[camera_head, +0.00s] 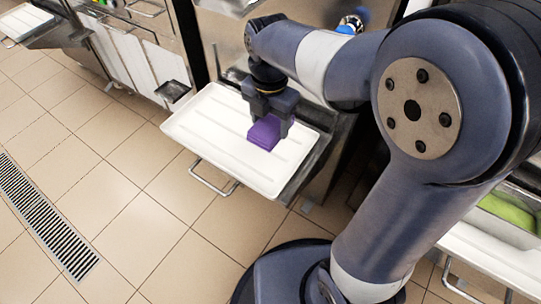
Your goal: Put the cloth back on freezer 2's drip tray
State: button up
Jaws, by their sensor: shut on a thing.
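A folded purple cloth (264,133) is between the fingers of my gripper (268,122). My gripper points down and is shut on the cloth. Both are over the right half of a white ribbed drip tray (205,133) on the front of a steel machine in the middle of the view. Whether the cloth touches the tray cannot be told. No freezer number is readable. The tray is otherwise empty where it shows.
A metal bar handle (212,181) sticks out below the tray's front edge. Another white tray (497,262) is at the right, with a green item (507,213) behind it. More steel machines stand at the upper left. The tiled floor has a drain grate (43,216).

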notch_tip(320, 180, down, 10)
jog(key=b, duration=0.3)
jog(key=shift+f+b, duration=0.15)
jog(key=shift+b, duration=0.15)
jog(key=o, duration=0.9)
jog(key=shift+o, duration=0.2)
notch_tip(320, 180, up, 12)
jog(key=p, duration=0.4)
jog(key=shift+r, duration=0.2)
jog(key=shift+f, duration=0.1)
